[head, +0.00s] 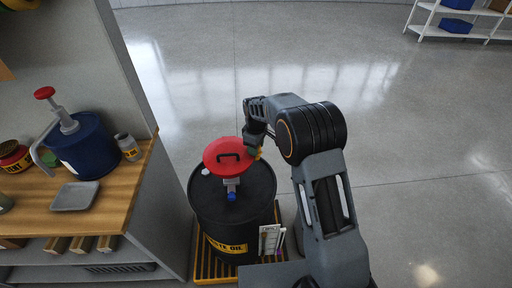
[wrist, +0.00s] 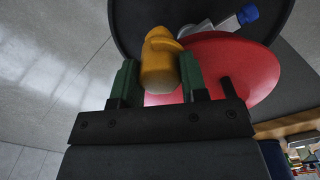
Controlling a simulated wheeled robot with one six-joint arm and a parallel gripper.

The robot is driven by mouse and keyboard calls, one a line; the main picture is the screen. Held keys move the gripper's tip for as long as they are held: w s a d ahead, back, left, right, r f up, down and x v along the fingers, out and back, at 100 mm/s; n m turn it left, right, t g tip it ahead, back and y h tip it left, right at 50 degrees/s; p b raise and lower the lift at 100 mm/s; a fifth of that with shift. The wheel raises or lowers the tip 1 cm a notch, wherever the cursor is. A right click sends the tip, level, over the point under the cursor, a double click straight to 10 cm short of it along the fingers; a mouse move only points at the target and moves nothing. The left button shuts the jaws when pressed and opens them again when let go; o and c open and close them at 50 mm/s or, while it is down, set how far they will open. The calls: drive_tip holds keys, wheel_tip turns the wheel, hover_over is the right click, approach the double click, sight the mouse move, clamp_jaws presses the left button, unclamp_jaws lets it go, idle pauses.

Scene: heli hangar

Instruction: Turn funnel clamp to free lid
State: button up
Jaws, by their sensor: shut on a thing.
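My gripper (head: 255,150) is at the lid's right edge in the head view. In the wrist view, my gripper (wrist: 160,80) has its green fingers on either side of a yellow clamp (wrist: 160,58) and is shut on it. The red lid (wrist: 240,65) lies behind the clamp, over the dark drum top (wrist: 130,25). The lid looks closed. A blue-tipped fitting (wrist: 247,14) sticks out beside the lid.
The drum stands on a yellow-edged pallet (head: 203,268). To the left is a wooden workbench (head: 120,195) with a blue pump can (head: 85,148), a grey tray (head: 74,196) and a small bottle (head: 128,147). Open floor lies behind; a white shelf (head: 430,25) stands far right.

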drive_tip(key=shift+n, duration=0.4)
idle(0.3)
drive_tip(key=o, duration=0.9)
drive_tip(key=shift+o, duration=0.2)
wheel_tip(320, 180, up, 14)
idle(0.3)
